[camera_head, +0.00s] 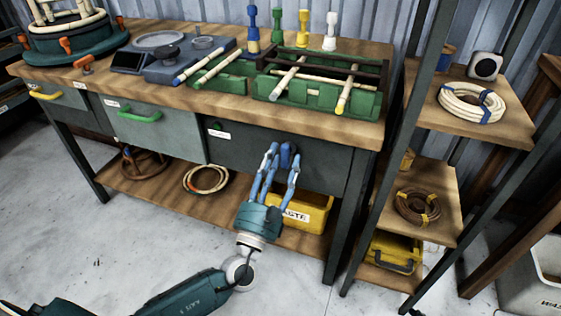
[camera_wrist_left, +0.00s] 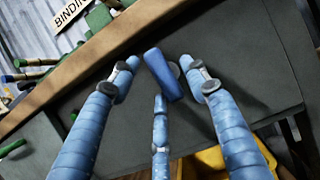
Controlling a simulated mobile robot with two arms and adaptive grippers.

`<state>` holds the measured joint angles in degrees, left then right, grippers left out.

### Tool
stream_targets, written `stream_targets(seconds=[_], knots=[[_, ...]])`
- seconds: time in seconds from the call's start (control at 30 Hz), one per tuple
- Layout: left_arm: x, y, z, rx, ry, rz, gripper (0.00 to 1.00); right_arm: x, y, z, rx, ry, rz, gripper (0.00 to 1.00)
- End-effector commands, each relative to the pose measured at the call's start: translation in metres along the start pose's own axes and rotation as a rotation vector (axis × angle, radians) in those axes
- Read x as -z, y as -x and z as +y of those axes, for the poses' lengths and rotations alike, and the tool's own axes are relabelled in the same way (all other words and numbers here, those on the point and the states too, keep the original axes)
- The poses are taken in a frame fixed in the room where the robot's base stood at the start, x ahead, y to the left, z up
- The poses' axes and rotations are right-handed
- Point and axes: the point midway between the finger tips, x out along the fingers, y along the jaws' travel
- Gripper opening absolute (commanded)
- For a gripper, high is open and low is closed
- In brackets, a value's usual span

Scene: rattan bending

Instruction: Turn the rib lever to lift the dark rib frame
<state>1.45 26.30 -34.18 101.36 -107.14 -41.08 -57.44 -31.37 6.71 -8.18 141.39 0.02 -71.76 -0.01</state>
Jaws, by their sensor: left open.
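The rib lever (camera_head: 287,157) is a blue handle on the dark front panel of the workbench. It also shows in the left wrist view (camera_wrist_left: 163,76), tilted, on a grey round mount. My left gripper (camera_head: 283,156) is open, with its blue fingers pointing at the panel. In the left wrist view its fingertips (camera_wrist_left: 160,72) are on either side of the lever, and a third finger is below it. I cannot tell whether any finger touches it. The dark rib frame (camera_head: 371,70) lies low over the green fixture (camera_head: 315,100) on the bench top, with pale rattan sticks across the fixture. My right gripper is not in view.
The wooden bench edge (camera_head: 290,112) overhangs the panel just above my gripper. A yellow bin (camera_head: 313,213) stands on the lower shelf behind it. A shelf rack (camera_head: 440,100) with coils stands to the right. The floor (camera_head: 130,240) at left is clear.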

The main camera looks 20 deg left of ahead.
Motion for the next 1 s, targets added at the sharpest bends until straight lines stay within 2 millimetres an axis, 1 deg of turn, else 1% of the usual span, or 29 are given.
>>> stream_targets(seconds=[0.07,0.17,0.4,0.5,0.6,0.7,0.8,1.0], knots=[[0.001,0.005,0.0,0.001,0.0,0.002,0.46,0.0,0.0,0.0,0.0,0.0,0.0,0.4],[0.001,0.02,0.0,0.003,-0.001,0.004,0.46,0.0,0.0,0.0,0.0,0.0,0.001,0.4],[0.002,0.071,0.0,0.003,-0.001,0.006,0.46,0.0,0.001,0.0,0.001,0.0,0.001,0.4],[0.002,0.091,0.0,0.002,-0.001,0.006,0.46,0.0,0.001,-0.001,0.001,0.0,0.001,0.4],[0.001,0.105,0.0,0.001,-0.002,0.004,0.46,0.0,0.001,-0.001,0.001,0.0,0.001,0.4],[0.001,0.115,0.0,0.002,-0.001,0.004,0.46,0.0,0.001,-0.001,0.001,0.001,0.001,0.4],[0.001,0.119,0.0,0.001,0.0,0.002,0.46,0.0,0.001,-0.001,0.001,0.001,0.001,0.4],[0.001,0.12,0.0,0.001,0.0,0.001,0.46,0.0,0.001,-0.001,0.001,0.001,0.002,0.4]])
